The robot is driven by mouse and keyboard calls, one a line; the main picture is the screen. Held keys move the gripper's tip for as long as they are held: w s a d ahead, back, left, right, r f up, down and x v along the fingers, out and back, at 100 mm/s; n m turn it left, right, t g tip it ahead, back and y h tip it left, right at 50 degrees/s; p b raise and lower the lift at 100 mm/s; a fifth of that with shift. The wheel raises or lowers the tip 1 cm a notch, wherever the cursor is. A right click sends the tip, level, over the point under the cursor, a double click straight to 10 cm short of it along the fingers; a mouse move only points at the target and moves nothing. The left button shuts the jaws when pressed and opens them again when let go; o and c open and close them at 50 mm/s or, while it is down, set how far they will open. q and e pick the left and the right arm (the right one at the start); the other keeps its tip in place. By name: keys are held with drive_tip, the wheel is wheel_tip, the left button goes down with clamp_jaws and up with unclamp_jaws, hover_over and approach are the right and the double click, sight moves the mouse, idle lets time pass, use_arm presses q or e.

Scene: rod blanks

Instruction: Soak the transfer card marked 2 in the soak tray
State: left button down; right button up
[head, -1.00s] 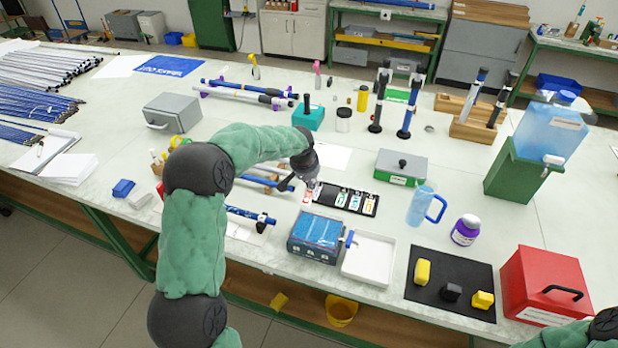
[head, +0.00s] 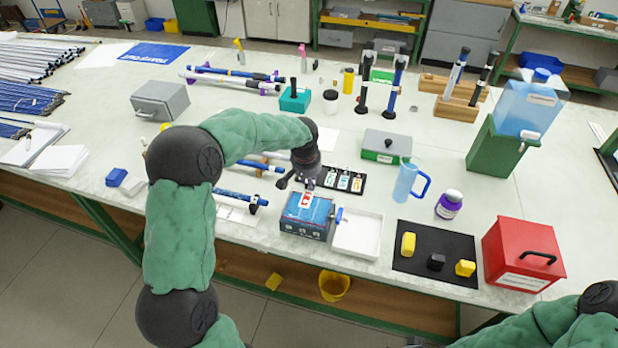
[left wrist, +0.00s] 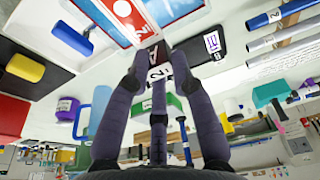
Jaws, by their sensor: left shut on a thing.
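My left gripper (head: 303,187) is shut on a small red-and-white transfer card (head: 306,200). The card hangs over the blue-topped box (head: 320,228), which looks like the soak tray; I cannot tell whether it touches the surface. Its red edge and white circle also show in the left wrist view (left wrist: 122,10), beyond the fingertips (left wrist: 160,48). My right gripper is out of view; only part of that arm shows at bottom right.
A white tray (head: 370,248) with a blue-handled tool stands right of the box. A black mat (head: 415,262) with yellow and black blocks, a red case (head: 522,250), a blue jug (head: 405,180) and a purple-labelled jar (head: 448,205) are further right. Blue rods lie left.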

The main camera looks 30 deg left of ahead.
sight(309, 196)
use_arm(q)
drive_tip(key=shift+f+b, duration=2.65)
drive_tip(key=shift+f, duration=1.5)
idle(2.0)
drive_tip(key=shift+r, duration=0.1)
drive_tip(key=shift+r+p, duration=2.35)
drive_tip(key=shift+r, duration=1.1)
